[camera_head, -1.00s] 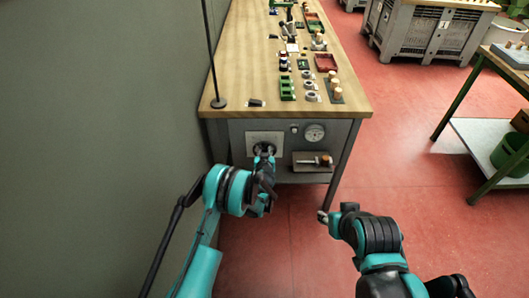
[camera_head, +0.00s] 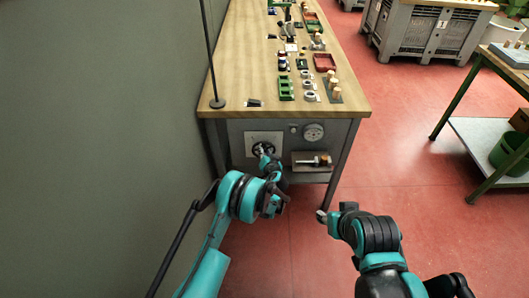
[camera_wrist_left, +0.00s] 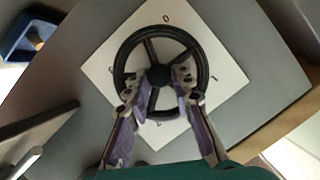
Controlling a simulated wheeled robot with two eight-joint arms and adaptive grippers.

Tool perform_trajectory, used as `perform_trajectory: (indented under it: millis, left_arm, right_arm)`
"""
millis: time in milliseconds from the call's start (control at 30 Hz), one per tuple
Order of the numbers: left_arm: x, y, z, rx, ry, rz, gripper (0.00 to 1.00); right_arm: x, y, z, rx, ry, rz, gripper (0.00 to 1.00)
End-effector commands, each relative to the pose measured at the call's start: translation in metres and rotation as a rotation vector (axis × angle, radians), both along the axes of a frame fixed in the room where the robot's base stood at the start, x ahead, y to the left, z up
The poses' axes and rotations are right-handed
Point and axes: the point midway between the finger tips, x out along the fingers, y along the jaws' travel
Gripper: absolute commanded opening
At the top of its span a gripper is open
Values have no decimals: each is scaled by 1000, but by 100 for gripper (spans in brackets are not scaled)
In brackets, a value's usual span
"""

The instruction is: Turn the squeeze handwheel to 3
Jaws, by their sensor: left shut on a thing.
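The squeeze handwheel (camera_wrist_left: 203,68) is a black spoked ring on a white square plate (camera_wrist_left: 222,62) in the left wrist view. The plate carries small marks around the wheel, including a 0 near the top; the others are too small to read surely. In the head view the handwheel (camera_head: 262,147) sits on the front panel of the bench. My left gripper (camera_wrist_left: 160,82) is shut on the handwheel, its fingers coming from below and meeting near the hub at a spoke. My right gripper (camera_head: 322,215) stands in front of the bench, away from the wheel; its finger state is unclear.
Small trays and corks stand on the wooden bench top (camera_head: 240,60). A wall is close on the left.

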Motion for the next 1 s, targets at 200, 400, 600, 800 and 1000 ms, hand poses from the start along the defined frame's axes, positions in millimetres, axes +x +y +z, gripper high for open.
perform_trajectory:
  millis: [200, 400, 600, 800, 1000]
  left_arm:
    - [0, 0, -1, 3, 1, 0, 0]
    - [0, 0, -1, 2, 1, 1, 32]
    - [0, 0, 0, 2, 1, 1, 32]
    - [-7, -2, 2, 2, 0, -1, 32]
    - [-41, -10, 15, 3, 0, -3, 32]
  right_arm:
    - [0, 0, 0, 0, 0, 0, 40]
    - [0, 0, 0, 0, 0, 0, 40]
    - [0, 0, 0, 0, 0, 0, 40]
    - [0, 0, 0, 0, 0, 0, 40]
    - [0, 0, 0, 0, 0, 0, 40]
